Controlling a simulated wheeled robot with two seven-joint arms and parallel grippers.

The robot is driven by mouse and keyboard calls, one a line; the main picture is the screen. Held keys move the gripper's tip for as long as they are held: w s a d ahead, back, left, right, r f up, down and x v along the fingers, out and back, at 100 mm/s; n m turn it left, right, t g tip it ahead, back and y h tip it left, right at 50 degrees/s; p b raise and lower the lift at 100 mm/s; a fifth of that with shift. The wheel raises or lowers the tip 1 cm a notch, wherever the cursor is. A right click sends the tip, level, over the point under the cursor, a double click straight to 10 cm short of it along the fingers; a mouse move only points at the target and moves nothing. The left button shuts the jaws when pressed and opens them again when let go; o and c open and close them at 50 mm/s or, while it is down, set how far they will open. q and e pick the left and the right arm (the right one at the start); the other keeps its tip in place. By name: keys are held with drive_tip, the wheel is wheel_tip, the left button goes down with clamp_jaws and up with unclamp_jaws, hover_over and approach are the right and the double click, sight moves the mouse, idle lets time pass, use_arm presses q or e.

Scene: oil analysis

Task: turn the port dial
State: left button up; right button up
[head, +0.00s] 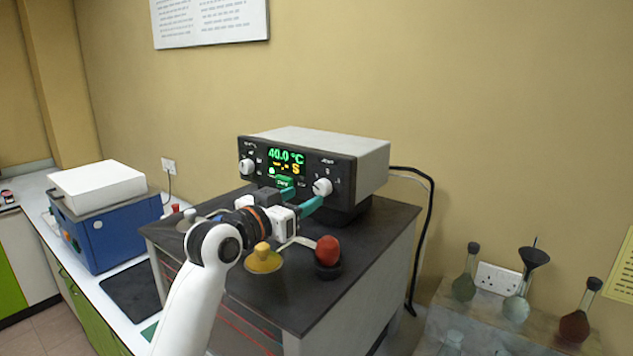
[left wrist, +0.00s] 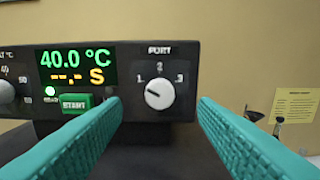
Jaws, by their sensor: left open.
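The port dial (left wrist: 160,94) is a white round knob on the black front panel, under the label PORT, with marks 1, 2 and 3 around it. Its pointer line faces left, roughly toward the 1. In the head view the dial (head: 322,186) is at the right end of the instrument's front. My left gripper (head: 301,198) is open, its two teal fingers pointing at the panel. In the left wrist view the fingers (left wrist: 159,106) lie either side of the dial with gaps, and nothing is between them. My right gripper is not in view.
The instrument (head: 350,146) stands on a dark-topped cabinet (head: 375,235); its display reads 40.0 °C. Flasks (head: 517,300) stand at the lower right; a blue box (head: 115,232) is left.

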sight(319, 190)
use_arm(q)
drive_tip(key=p+x, duration=0.1)
drive_tip(key=x, duration=0.4)
drive_tip(key=shift+w+d+p, duration=0.3)
drive_tip(key=shift+w+p, duration=0.1)
drive_tip(key=shift+f, duration=0.1)
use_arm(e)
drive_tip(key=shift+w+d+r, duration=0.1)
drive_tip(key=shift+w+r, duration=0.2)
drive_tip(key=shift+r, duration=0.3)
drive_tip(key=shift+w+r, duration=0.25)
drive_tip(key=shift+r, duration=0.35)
use_arm(q)
drive_tip(key=shift+w+d, duration=0.1)
